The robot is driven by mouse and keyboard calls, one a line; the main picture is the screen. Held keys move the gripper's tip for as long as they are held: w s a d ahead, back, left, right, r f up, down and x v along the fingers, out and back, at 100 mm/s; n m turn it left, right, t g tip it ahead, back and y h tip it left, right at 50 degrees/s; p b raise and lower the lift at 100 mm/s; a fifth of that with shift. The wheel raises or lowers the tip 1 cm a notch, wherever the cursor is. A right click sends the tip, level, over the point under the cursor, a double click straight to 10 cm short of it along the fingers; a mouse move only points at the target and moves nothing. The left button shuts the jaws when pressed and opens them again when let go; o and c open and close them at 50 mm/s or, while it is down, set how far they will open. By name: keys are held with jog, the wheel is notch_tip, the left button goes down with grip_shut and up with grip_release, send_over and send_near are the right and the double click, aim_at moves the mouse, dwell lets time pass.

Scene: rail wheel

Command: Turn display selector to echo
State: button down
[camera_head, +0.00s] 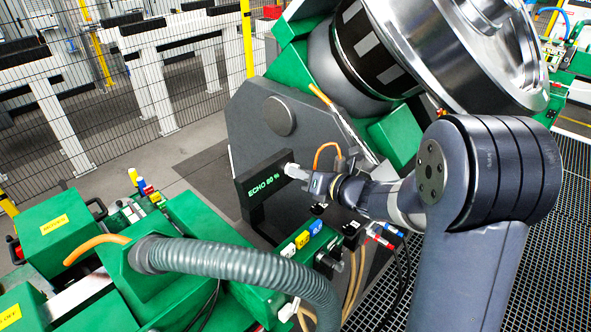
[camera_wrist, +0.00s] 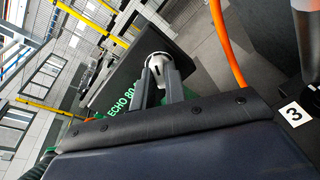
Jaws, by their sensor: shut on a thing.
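The display (camera_head: 262,184) is a dark box with green text that reads "ECHO 80" and a unit I cannot read surely. It also shows tilted in the wrist view (camera_wrist: 124,95). A light grey selector knob (camera_wrist: 157,64) sits at the display's right end. My gripper (camera_head: 304,174) reaches it from the right. In the wrist view my gripper's two fingers (camera_wrist: 159,80) are closed around the knob, one on each side. The knob's pointer position is hard to tell, and the fingers hide part of it.
A large steel wheel (camera_head: 480,50) stands above and behind the display. Green machine housings (camera_head: 190,225) and a grey corrugated hose (camera_head: 240,262) lie in front at the left. An orange cable (camera_wrist: 228,45) runs close beside my gripper. A mesh fence (camera_head: 190,70) stands behind.

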jog(key=m, duration=0.4)
jog(key=shift+m, duration=0.3)
jog(key=shift+m, duration=0.5)
jog(key=c, duration=1.3)
grip_release()
jog(key=shift+d, duration=0.1)
jog(key=v, duration=0.6)
jog(key=shift+s+d+r, duration=0.1)
jog(key=shift+s+d, duration=0.2)
